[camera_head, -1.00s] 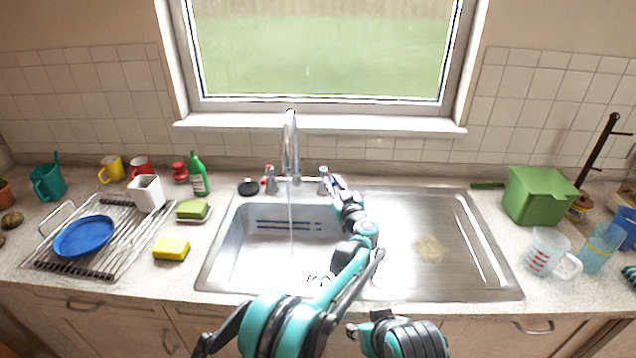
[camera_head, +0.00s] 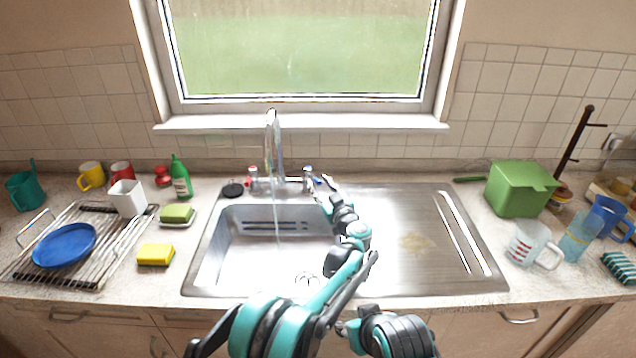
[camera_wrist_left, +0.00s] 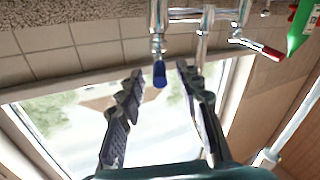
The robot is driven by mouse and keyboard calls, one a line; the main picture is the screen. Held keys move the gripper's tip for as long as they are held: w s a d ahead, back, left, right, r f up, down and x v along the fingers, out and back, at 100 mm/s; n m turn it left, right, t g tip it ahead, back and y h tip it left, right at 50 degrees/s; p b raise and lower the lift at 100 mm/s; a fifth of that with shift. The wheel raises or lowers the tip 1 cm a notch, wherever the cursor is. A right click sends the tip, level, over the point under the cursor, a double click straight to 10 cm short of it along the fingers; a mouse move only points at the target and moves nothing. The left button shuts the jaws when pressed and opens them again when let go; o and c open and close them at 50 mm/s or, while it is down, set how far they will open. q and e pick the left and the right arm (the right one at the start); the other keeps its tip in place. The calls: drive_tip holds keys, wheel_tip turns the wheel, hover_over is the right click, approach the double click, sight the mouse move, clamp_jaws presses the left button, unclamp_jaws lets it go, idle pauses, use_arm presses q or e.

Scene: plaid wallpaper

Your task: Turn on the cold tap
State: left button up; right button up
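The cold tap (camera_head: 308,174) is a chrome valve with a blue-tipped lever, right of the tall spout (camera_head: 273,145). The wrist view shows its blue tip (camera_wrist_left: 160,74) between my left fingertips. My left gripper (camera_head: 324,186) is at the tap in the head view; the wrist view shows its fingers (camera_wrist_left: 160,80) apart, one each side of the blue tip. Contact cannot be told. The hot tap (camera_head: 252,177) has a red-tipped lever, also in the wrist view (camera_wrist_left: 262,48). A thin pale stream (camera_head: 277,222) shows below the spout.
The steel basin (camera_head: 235,245) lies under the spout, with a drainboard (camera_head: 420,215) right of it. A green bottle (camera_head: 181,178) and a black plug (camera_head: 233,190) stand left of the taps. A green box (camera_head: 515,190) stands far right.

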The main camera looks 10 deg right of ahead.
use_arm(q)
drive_tip(key=s, duration=0.5)
drive_tip(key=shift+s+d, duration=0.15)
drive_tip(key=shift+d, duration=0.25)
drive_tip(key=a+r+m+t+h, duration=0.1)
drive_tip(key=a+r+m+h, duration=0.2)
drive_tip(key=r, duration=0.5)
drive_tip(key=a+r+t+h, duration=0.1)
drive_tip(key=a+r+h, duration=0.1)
drive_tip(key=a+r, duration=0.45)
drive_tip(key=s+a+r+m+g+h, duration=0.3)
drive_tip(key=s+a+r+m+h, duration=0.15)
drive_tip(key=s, duration=0.25)
drive_tip(key=s+a+f+n+g+y, duration=0.1)
drive_tip(key=s+a+f+g+y, duration=0.1)
drive_tip(key=s+a+f, duration=0.5)
drive_tip(key=s+a+f+n+g+y, duration=0.1)
drive_tip(key=s+a+f+g, duration=0.3)
drive_tip(key=s+a+f, duration=0.4)
drive_tip(key=s+a+f+n+g+y, duration=0.1)
drive_tip(key=s+a+f+g+y, duration=0.2)
drive_tip(key=s+a+f, duration=0.5)
drive_tip(key=s+a, duration=0.3)
drive_tip(key=s, duration=0.6)
drive_tip(key=shift+a+g+y, duration=0.35)
drive_tip(key=shift+a+g, duration=0.05)
